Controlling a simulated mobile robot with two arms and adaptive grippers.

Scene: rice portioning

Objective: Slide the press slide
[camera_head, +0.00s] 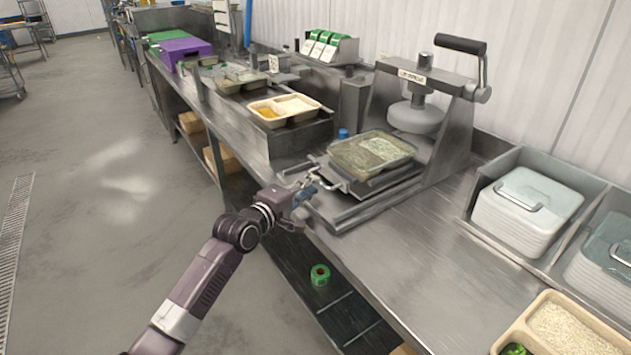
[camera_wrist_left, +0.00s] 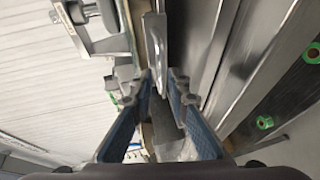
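The press slide (camera_head: 372,188) is a metal plate on rails at the foot of the press (camera_head: 418,115). A clear-lidded tray (camera_head: 345,155) with food sits on the slide, in front of the press head. The slide's bent metal handle (camera_head: 333,183) points toward the bench's front edge. My left gripper (camera_head: 308,189) is at this handle. In the left wrist view its two blue-padded fingers (camera_wrist_left: 161,82) stand apart, with a bright metal handle part (camera_wrist_left: 154,45) just ahead between the tips. I cannot tell whether they touch it. My right gripper is not in view.
An open beige food tray (camera_head: 284,109) stands farther along the bench. White lids (camera_head: 528,208) fill a bin at right, and a rice tray (camera_head: 573,325) is at lower right. Green tape (camera_head: 320,274) lies on the lower shelf. The bench between slide and bins is clear.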

